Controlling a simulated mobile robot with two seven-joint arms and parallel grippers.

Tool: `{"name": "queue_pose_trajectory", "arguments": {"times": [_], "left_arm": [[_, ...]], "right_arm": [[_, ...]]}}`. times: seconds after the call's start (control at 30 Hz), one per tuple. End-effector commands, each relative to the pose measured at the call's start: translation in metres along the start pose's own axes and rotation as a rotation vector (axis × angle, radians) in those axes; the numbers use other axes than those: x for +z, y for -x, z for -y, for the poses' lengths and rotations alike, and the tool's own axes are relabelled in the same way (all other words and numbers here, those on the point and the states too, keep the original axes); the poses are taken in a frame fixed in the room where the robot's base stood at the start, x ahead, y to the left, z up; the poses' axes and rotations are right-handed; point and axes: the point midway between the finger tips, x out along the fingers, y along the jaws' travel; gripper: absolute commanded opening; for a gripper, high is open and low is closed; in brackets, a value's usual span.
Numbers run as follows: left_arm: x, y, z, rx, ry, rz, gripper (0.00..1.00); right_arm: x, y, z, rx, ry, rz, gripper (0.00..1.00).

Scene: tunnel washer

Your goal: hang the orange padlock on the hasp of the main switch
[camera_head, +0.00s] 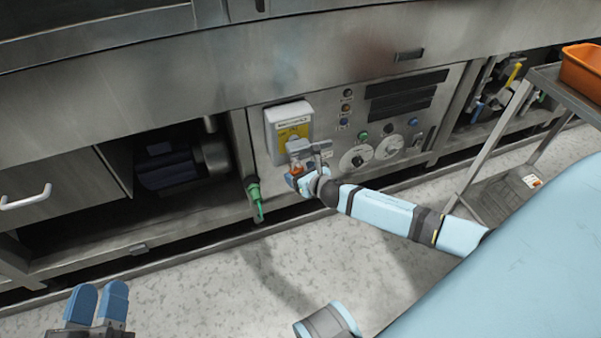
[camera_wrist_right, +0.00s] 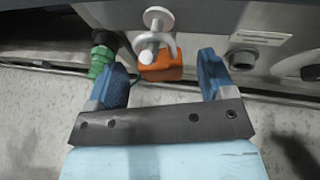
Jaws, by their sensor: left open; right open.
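The main switch (camera_head: 290,118) is a light grey box with a yellow plate on the front panel. The orange padlock (camera_wrist_right: 163,68) is below it, between the spread blue fingers of my open right gripper (camera_wrist_right: 161,63), with a gap on each side. Its grey shackle (camera_wrist_right: 172,42) is around or against a pale metal stem with a round head; I cannot tell if it is closed. In the head view, the padlock (camera_head: 297,170) is partly hidden by my right gripper (camera_head: 300,178). My left gripper (camera_head: 97,300) is open and empty at the lower left, over the floor.
A cart (camera_head: 567,95) with an orange bin (camera_head: 582,70) stands at the right. The floor in front is clear.

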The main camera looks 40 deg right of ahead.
Motion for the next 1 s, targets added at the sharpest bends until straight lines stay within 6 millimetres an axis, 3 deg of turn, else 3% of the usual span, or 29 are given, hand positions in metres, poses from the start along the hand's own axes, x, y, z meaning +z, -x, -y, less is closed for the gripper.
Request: {"name": "queue_pose_trajectory", "arguments": {"times": [0.17, 0.43, 0.6, 0.8, 1.0], "left_arm": [[-0.012, 0.003, -0.003, -0.006, -0.001, -0.031, 0.43], [-0.042, 0.005, -0.008, -0.012, -0.007, -0.13, 0.43], [-0.034, 0.006, -0.002, -0.038, -0.016, -0.084, 0.43], [-0.023, 0.006, 0.003, -0.055, -0.022, -0.037, 0.43], [-0.021, 0.006, 0.004, -0.058, -0.023, -0.029, 0.43]], "right_arm": [[0.003, 0.026, 0.0, 0.002, 0.001, -0.002, 0.76], [0.002, 0.089, 0.0, 0.001, 0.001, -0.003, 0.76], [0.001, 0.118, 0.0, 0.0, 0.001, -0.002, 0.76], [0.001, 0.135, 0.0, -0.001, 0.0, -0.001, 0.76], [0.001, 0.136, 0.0, 0.0, 0.0, 0.001, 0.76]]}}
